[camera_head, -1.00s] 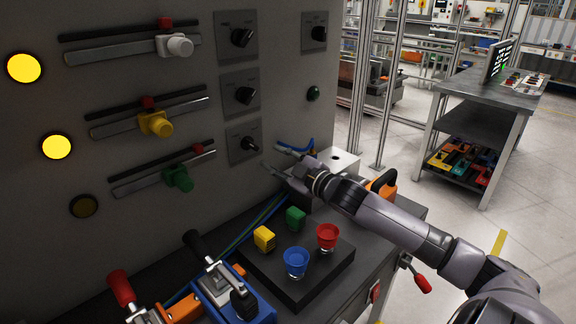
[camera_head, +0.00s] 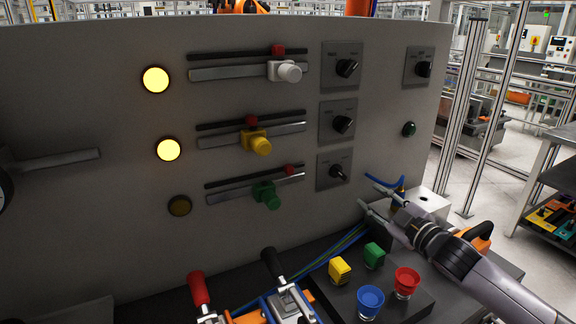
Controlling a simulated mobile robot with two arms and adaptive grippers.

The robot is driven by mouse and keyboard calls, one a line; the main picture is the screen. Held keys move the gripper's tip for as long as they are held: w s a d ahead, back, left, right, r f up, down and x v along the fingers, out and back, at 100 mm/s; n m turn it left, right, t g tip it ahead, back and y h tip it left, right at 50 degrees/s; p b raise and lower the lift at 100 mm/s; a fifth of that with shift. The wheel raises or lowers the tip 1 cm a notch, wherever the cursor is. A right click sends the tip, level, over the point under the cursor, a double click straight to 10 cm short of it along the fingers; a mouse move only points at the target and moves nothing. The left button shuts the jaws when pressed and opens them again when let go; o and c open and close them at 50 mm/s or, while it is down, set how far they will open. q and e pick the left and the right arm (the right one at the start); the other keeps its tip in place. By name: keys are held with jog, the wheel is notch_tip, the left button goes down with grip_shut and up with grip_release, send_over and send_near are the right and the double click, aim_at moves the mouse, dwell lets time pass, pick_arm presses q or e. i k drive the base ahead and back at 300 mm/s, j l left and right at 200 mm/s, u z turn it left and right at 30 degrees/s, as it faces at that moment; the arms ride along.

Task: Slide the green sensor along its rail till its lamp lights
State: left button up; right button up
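The green sensor (camera_head: 266,195) sits on the lowest rail (camera_head: 230,193) of the grey panel. It stands left of the red marker (camera_head: 289,170) on the dark strip above that rail. The lamp (camera_head: 180,205) left of this rail is dark. My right gripper (camera_head: 370,197) is open and empty, in front of the panel's lower right part. It is to the right of the green sensor and well apart from it. My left gripper is not in view.
The white sensor (camera_head: 286,71) and yellow sensor (camera_head: 257,142) sit on rails above, beside lit lamps. Black knobs (camera_head: 343,125) stand right of the rails. Below are clamps with a red handle (camera_head: 199,289) and a black handle (camera_head: 273,262), and a block with coloured buttons (camera_head: 371,300).

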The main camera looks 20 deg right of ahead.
aim_at(265, 192)
jog(key=k+l, duration=0.1)
jog(key=k, duration=0.9)
